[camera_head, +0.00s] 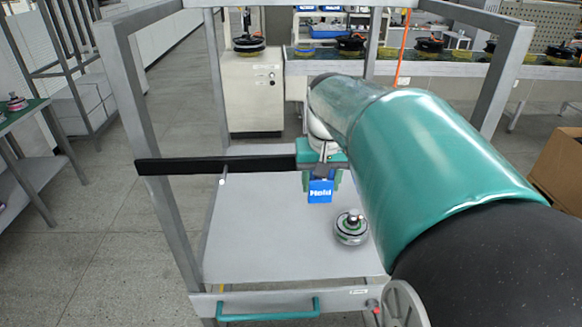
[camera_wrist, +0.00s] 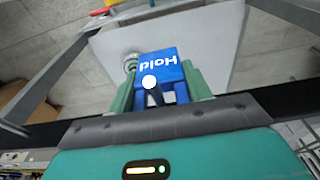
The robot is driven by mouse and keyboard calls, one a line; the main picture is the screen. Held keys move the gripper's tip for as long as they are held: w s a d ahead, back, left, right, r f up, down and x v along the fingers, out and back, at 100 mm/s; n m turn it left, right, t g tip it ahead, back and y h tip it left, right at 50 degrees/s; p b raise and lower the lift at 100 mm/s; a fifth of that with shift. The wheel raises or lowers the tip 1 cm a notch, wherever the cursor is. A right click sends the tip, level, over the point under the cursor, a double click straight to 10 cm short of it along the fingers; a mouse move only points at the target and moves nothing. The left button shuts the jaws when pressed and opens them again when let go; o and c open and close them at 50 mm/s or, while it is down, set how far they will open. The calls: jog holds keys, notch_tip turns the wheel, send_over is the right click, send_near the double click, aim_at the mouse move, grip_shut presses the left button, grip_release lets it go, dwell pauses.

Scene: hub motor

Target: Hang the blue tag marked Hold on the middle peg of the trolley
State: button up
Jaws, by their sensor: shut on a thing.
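The blue tag marked Hold (camera_head: 320,190) is between the green fingers of my gripper (camera_head: 321,178), which is shut on it. It hangs in front of the trolley's black bar (camera_head: 215,164), with the lettering facing the body camera. In the wrist view the tag (camera_wrist: 172,66) sits between the fingers (camera_wrist: 163,84). A white-tipped dark peg (camera_wrist: 149,82) overlaps the tag's open loop there; I cannot tell whether the loop is around it. Another white-tipped peg (camera_head: 221,182) shows at the bar's left. The bar's right part is hidden behind my arm.
A hub motor (camera_head: 351,228) stands on the trolley's grey shelf (camera_head: 265,250), below and right of the tag. The trolley's uprights (camera_head: 155,150) frame the space. A cardboard box (camera_head: 560,165) stands at right. A conveyor with motors (camera_head: 470,68) runs behind.

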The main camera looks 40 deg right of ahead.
jog(key=o, duration=1)
jog(key=shift+o, duration=0.2)
notch_tip(320, 180, up, 14)
jog(key=s+a, duration=0.1)
jog(key=shift+s+f, duration=0.15)
jog(key=shift+s, duration=0.2)
jog(key=shift+a, duration=0.15)
jog(key=s+a+f+n+t, duration=0.2)
jog(key=a+f+n, duration=0.1)
jog(key=a+f, duration=0.5)
jog(key=s+a+f+n+t+y, duration=0.1)
jog(key=s+a+f+n+t, duration=0.1)
jog(key=a+f, duration=0.6)
jog(key=a+n, duration=0.1)
jog(key=a, duration=0.5)
jog(key=shift+s+a+n, duration=0.15)
jog(key=shift+a+n, duration=0.1)
jog(key=shift+n, duration=0.15)
